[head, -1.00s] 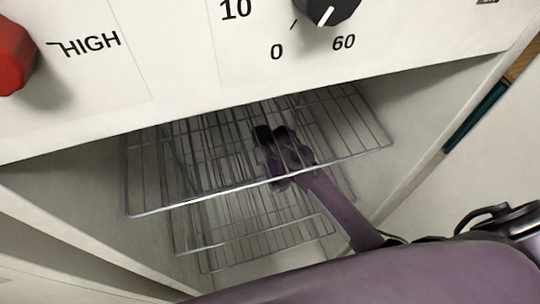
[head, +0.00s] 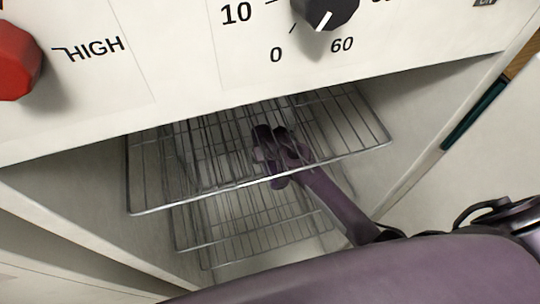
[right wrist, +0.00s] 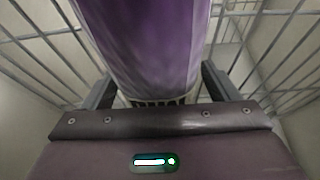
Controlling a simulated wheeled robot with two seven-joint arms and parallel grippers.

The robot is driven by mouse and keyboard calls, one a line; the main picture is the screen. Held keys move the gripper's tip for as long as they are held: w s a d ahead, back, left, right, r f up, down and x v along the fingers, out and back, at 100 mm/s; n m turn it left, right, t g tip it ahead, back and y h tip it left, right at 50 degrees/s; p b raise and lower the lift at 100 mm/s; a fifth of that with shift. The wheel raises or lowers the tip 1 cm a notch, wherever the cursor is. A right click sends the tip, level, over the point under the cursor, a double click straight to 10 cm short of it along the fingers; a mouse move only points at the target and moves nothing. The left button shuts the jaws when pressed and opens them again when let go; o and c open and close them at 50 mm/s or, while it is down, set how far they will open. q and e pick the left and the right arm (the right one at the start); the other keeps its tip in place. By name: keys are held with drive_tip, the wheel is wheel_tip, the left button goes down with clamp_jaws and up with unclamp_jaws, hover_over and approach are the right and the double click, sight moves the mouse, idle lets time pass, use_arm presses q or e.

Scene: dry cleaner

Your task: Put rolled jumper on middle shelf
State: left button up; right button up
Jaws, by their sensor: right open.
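The rolled jumper (right wrist: 150,45) is a thick purple roll in the right wrist view, lying lengthwise between my right gripper's fingers (right wrist: 160,88). The jaws are open around it. In the head view my right gripper (head: 271,135) is inside the cabinet, seen through the wires of the top shelf (head: 165,207). I cannot make out the jumper apart from the gripper there. The middle shelf (head: 181,248) is a wire rack below the top one, partly hidden by the shelf above. My left gripper is not in view.
A bottom wire shelf (head: 208,267) shows under the middle one. The cabinet's side walls (head: 75,200) close in the left and right. Above the opening is a white control panel (head: 180,70) with a red knob (head: 18,55) and a black dial (head: 325,10).

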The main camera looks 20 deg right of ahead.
sight(280, 186)
drive_tip(key=shift+r, duration=0.15)
drive_tip(key=shift+s+r+b, duration=0.2)
drive_tip(key=shift+r+b, duration=0.15)
drive_tip(key=shift+b, duration=0.15)
drive_tip(key=s+b, duration=0.2)
drive_tip(key=s, duration=0.9)
drive_tip(key=shift+s, duration=0.1)
drive_tip(key=shift+s+a+r, duration=0.1)
drive_tip(key=shift+s+r, duration=0.1)
drive_tip(key=shift+s, duration=0.25)
drive_tip(key=shift+f, duration=0.1)
